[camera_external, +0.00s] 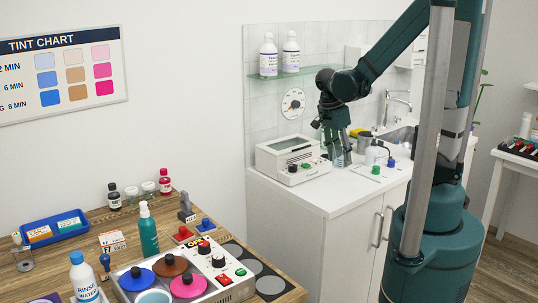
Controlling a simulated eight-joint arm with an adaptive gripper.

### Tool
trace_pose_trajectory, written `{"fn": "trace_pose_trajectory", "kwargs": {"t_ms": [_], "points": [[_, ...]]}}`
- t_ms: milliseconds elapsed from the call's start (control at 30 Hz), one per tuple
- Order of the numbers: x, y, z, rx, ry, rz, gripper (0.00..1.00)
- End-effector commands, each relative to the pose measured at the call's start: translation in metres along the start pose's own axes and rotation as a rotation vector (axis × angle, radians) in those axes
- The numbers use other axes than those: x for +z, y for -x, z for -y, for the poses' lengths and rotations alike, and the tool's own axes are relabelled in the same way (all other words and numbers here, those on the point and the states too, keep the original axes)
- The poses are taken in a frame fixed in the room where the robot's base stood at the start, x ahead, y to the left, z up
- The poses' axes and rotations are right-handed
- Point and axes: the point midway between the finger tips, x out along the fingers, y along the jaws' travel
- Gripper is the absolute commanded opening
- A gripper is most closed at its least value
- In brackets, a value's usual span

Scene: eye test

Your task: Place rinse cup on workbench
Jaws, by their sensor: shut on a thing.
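My gripper (339,158) is at the white counter, just right of a white box-shaped device, with its fingers pointing down. It is shut on a small clear bluish cup, the rinse cup (337,156), which the fingers partly hide. The cup is at or just above the counter top; I cannot tell whether it touches. The wooden workbench (215,216) is at the lower left, apart from my gripper, with many items on it.
The white device (291,158) stands close left of my gripper. The white counter (318,197) has bare space in front. A green spray bottle (148,232), a white bottle (84,276) and a pot heater (190,275) crowd the workbench.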

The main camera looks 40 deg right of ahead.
Motion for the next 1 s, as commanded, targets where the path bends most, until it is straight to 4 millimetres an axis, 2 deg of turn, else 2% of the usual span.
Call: {"fn": "trace_pose_trajectory", "kwargs": {"t_ms": [433,633,867,1000], "points": [[0.000,0.000,0.000,0.000,0.001,0.000,0.30],[0.006,0.003,0.006,-0.008,0.028,0.000,0.30],[0.030,0.015,0.027,-0.037,0.131,0.000,0.30],[0.055,0.027,0.045,-0.065,0.234,0.000,0.30]]}}
